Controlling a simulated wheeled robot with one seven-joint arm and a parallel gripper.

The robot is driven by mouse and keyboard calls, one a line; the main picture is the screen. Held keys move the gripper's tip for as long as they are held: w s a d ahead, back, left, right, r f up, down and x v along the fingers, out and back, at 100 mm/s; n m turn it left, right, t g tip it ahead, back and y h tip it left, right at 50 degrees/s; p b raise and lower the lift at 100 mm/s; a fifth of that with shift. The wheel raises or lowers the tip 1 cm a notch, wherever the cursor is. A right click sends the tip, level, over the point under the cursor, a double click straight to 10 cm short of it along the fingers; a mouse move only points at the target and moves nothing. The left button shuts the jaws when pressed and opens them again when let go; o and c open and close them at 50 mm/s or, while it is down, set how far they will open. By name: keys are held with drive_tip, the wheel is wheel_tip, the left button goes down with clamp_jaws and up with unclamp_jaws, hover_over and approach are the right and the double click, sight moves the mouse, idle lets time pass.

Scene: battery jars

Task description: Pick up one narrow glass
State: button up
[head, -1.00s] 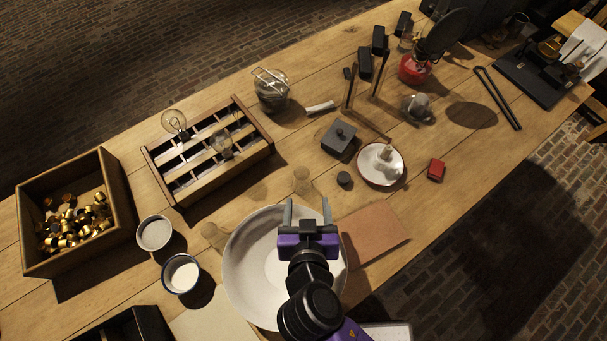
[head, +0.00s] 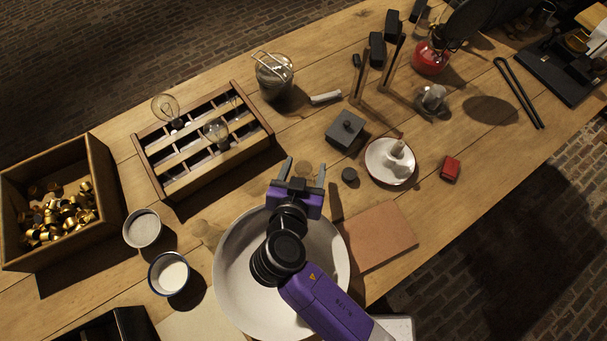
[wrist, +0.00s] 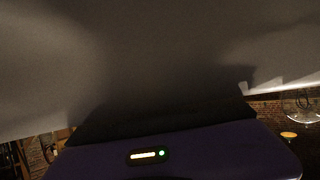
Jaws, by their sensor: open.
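A small clear glass (head: 304,171) stands on the table just beyond the white bowl; it shows faintly between my gripper's fingertips in the head view. My gripper (head: 304,172) is open, its two grey fingers pointing away past the bowl's far rim. Whether the fingers are level with the glass or above it I cannot tell. In the wrist view a blurred grey surface fills most of the picture, above my purple gripper body, and no glass can be made out.
The white bowl (head: 231,290) lies under my arm. A wooden rack (head: 166,186) with bulbs stands at the upper left, a small black cylinder (head: 350,175) and a lidded grey box (head: 345,132) to the right.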

drive_tip(key=shift+x, duration=1.05)
clamp_jaws()
drive_tip(key=shift+r, duration=0.1)
